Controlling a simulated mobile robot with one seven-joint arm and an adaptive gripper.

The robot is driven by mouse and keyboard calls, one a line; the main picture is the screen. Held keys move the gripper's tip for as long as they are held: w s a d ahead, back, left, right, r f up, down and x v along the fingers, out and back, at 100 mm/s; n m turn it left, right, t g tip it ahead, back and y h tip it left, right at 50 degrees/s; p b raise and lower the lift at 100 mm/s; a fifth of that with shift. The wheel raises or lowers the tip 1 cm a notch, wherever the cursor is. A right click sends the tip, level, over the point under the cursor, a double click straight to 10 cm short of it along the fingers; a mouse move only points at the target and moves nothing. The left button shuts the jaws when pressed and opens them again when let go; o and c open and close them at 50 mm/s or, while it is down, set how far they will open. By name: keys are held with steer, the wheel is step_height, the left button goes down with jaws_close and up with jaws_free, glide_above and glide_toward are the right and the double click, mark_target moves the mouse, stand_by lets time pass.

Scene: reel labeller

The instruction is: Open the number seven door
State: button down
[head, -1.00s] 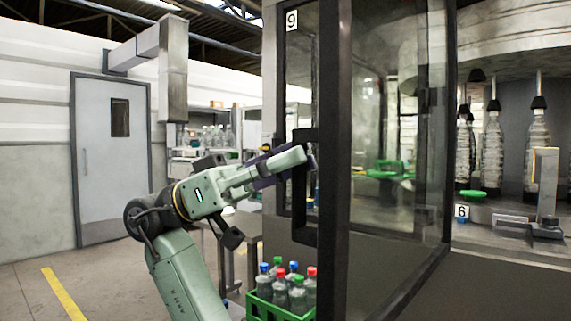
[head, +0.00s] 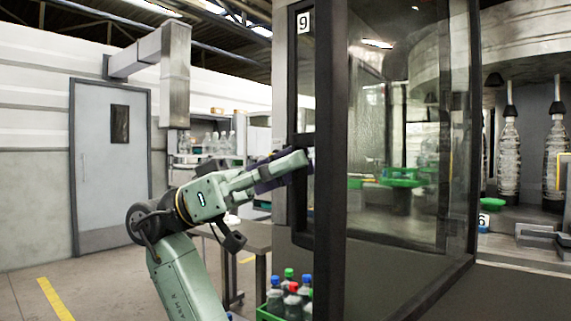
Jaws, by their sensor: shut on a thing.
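A large glass door (head: 400,130) with a thick black frame (head: 331,170) stands ajar from the machine, its edge towards me. A dark bracket-shaped handle (head: 301,233) sits on the left side of the frame. My gripper (head: 303,160) is at the upper part of this handle and shut on it, with the fingertips partly hidden against the dark frame. No number seven label shows. A label reading 9 (head: 305,22) is on the panel at the upper left of the frame, and one reading 6 (head: 483,220) is at the right.
A green crate (head: 268,314) of capped bottles stands low beside the door's lower left. A table (head: 250,236) is behind my arm. Open floor lies at left, with a yellow line (head: 60,300).

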steer(key=shift+w+d, duration=0.25)
steer(key=shift+d, duration=0.05)
steer(key=c, duration=1.9)
jaws_free()
steer(key=shift+o, duration=0.7)
steer(key=shift+d, duration=0.25)
steer(key=shift+a, duration=0.3)
steer(key=v, duration=1.2)
